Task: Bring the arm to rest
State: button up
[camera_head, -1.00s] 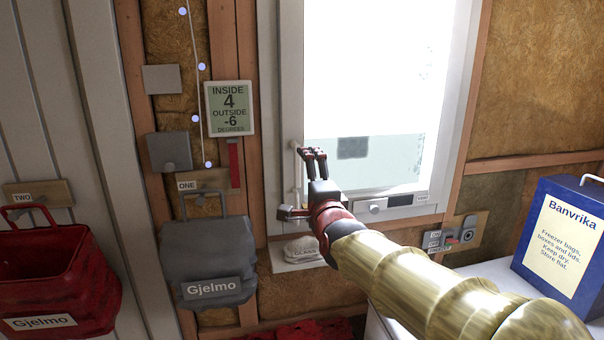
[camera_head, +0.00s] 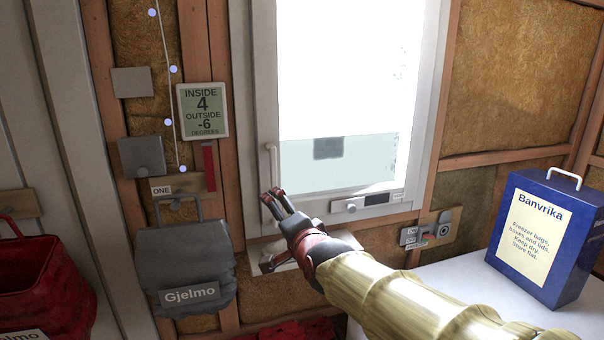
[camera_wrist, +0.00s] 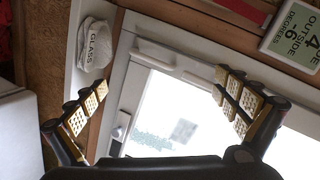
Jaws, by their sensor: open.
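My gripper (camera_head: 272,200) is at the end of my outstretched arm, in front of the lower left corner of the bright window (camera_head: 345,100). In the wrist view its two fingers (camera_wrist: 160,105) are spread wide with nothing between them. The window frame and glass lie beyond the fingers in that view. In the head view, my gripper overlaps the window frame, and I cannot tell how far it is from it. My forearm runs from the lower right and hides part of the sill and the wall below.
A grey bag (camera_head: 186,255) marked Gjelmo hangs left of my gripper, with a red bag (camera_head: 40,275) farther left. A blue Banvrika box (camera_head: 548,235) stands on a white surface (camera_head: 450,275) at right. A white item marked GLASS (camera_wrist: 95,45) shows in the wrist view.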

jog(key=s+d+f+n+g+h, duration=0.1)
jog(key=s+d+f+n+g, duration=0.25)
jog(key=s+f, duration=0.4)
jog(key=s+d+f+n+g+h, duration=0.1)
jog(key=s+d+f+n+g, duration=0.2)
jog(key=s+d+f+n, duration=0.35)
jog(key=s+d+f+g+h, duration=0.1)
jog(key=s+d, duration=0.6)
jog(key=s, duration=0.3)
jog(key=s+d+f+g+h, duration=0.1)
jog(key=s+d+h, duration=0.1)
jog(key=s+d, duration=0.5)
jog(key=s, duration=0.3)
jog(key=shift+s+d+f+m, duration=0.3)
jog(key=shift+s+d+f, duration=0.05)
jog(key=shift+f, duration=0.05)
